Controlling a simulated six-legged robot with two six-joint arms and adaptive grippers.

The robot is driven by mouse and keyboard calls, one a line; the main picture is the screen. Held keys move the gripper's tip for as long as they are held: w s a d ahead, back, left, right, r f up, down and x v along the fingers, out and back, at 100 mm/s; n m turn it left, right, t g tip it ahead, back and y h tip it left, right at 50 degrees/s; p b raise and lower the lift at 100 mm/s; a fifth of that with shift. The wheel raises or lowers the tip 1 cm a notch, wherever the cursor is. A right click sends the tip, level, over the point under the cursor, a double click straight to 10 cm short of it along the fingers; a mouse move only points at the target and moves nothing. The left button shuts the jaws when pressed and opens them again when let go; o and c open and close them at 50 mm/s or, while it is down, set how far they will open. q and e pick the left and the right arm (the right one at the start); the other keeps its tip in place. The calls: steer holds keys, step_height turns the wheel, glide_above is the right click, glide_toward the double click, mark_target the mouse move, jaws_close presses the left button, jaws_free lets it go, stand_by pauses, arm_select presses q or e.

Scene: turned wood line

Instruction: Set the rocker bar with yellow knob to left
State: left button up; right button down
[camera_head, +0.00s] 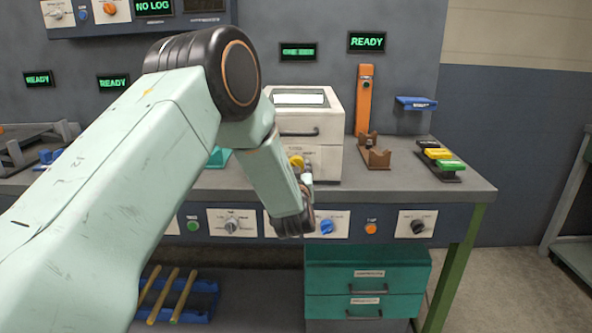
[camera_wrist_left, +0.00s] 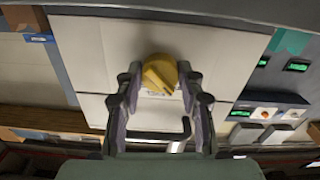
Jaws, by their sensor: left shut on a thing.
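The yellow knob (camera_head: 296,161) shows at the lower front of the white two-drawer cabinet (camera_head: 325,120). In the left wrist view the yellow knob (camera_wrist_left: 160,73) sits against a pale panel, with a ridge across its face. My left gripper (camera_head: 304,172) is at the knob, its fingers partly hidden by my own arm. In the left wrist view my left gripper (camera_wrist_left: 159,82) has one finger on each side of the knob and is shut on it. Any marks around the knob are too small to read. My right gripper is not in view.
A drawer handle (camera_wrist_left: 152,134) lies close to the fingers in the left wrist view. Brown brackets (camera_head: 374,156) and a rack of coloured blocks (camera_head: 439,160) stand to the right on the bench. Dials, including a blue one (camera_head: 327,226), line the bench front.

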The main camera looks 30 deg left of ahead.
arm_select(q)
steer(key=shift+r+n, duration=0.3)
steer(key=shift+n, duration=0.2)
stand_by(0.4)
steer(key=o, duration=1.1)
steer(key=shift+o, duration=0.3)
steer(key=shift+f, duration=0.15)
steer(key=v, duration=1.2)
steer(key=shift+f, duration=0.2)
